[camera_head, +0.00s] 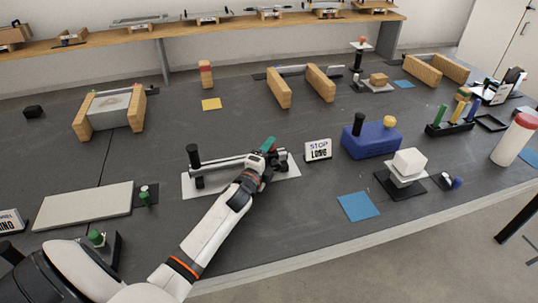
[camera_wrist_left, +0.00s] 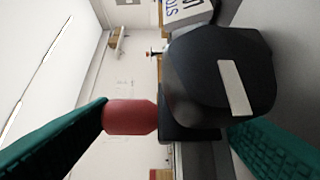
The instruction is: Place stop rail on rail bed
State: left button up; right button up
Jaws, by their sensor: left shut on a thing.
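A grey rail assembly (camera_head: 222,164) with black supports lies along a white plate (camera_head: 285,179) in the head view; a black knob stands at its left end. I take the bar with black end parts as the stop rail and what lies under it as the rail bed; their border cannot be told. My left gripper (camera_head: 266,151), with teal fingers, is at the assembly's right end, shut on a dark part of it. In the left wrist view a black rounded block (camera_wrist_left: 190,85) with a pale stripe and a red knob (camera_wrist_left: 130,117) show between the fingers. Contact below is hidden.
A "STOP LONG" sign (camera_head: 318,150) stands right of the plate. A blue block (camera_head: 371,143), a white block stack (camera_head: 409,162) and a blue mat (camera_head: 358,206) lie further right. A grey slab (camera_head: 85,207) lies left. Dark table is clear behind the plate.

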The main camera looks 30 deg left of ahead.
pick_arm(q)
jog(key=o, duration=1.3)
jog(key=shift+f, duration=0.1)
pick_arm(e)
jog(key=shift+d+f, duration=0.1)
jog(key=shift+d, duration=0.1)
jog(key=shift+d, duration=0.1)
pick_arm(q)
jog(key=shift+r, duration=0.2)
jog(key=shift+s+d, duration=0.1)
jog(key=shift+s, duration=0.2)
jog(key=s+p, duration=0.1)
jog(key=s, duration=0.2)
jog(key=s+d+p, duration=0.1)
jog(key=s, duration=0.3)
jog(key=s+p, duration=0.1)
jog(key=s, duration=0.3)
jog(key=shift+s+d+p, duration=0.2)
jog(key=shift+d+p, duration=0.05)
jog(key=shift+p, duration=0.05)
pick_arm(e)
notch_tip(320, 180, up, 4)
jog(key=shift+f, duration=0.1)
